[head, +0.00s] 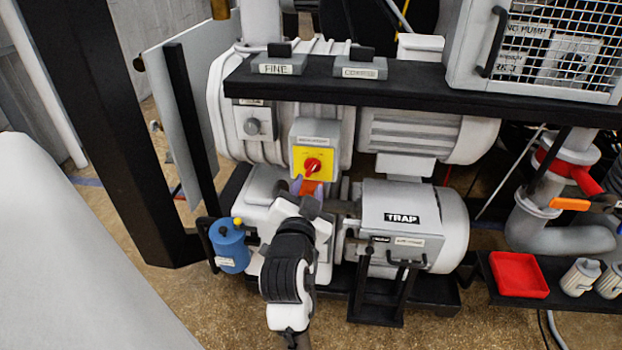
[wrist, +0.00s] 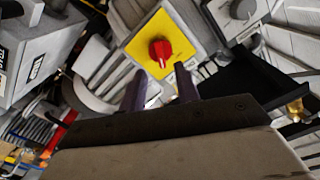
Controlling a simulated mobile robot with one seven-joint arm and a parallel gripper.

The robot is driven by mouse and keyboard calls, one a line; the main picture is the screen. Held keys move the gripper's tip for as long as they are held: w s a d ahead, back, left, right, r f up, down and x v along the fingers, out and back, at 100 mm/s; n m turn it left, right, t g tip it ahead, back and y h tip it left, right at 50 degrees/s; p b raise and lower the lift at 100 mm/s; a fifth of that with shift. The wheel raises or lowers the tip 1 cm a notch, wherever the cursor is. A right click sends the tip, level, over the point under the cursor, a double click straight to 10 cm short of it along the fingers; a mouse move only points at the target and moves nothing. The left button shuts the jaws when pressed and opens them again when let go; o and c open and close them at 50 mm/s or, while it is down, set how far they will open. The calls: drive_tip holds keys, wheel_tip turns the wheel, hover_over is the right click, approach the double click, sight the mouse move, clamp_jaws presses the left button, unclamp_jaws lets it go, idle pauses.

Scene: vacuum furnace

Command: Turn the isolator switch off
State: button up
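The isolator switch (head: 313,165) is a red rotary knob on a yellow plate (head: 301,152), on the front of a grey box at the middle of the machine. In the wrist view the red knob (wrist: 160,52) sits on its yellow plate (wrist: 190,35), just beyond the fingers. My gripper (head: 308,188) is just below the switch in the head view. In the wrist view my gripper (wrist: 160,92) has two dark fingers spread apart, with nothing between them. The fingertips look short of the knob, and I see no contact. The knob's exact angle is hard to tell.
A black shelf (head: 400,92) with grey FINE (head: 279,68) and second labelled blocks overhangs above. A TRAP-labelled unit (head: 402,215) stands close right of my arm, and a blue canister (head: 230,246) at left.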

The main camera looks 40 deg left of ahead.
sight(312, 170)
drive_tip(key=p+x, duration=0.1)
drive_tip(key=x, duration=0.4)
drive_tip(key=shift+r, duration=0.1)
clamp_jaws()
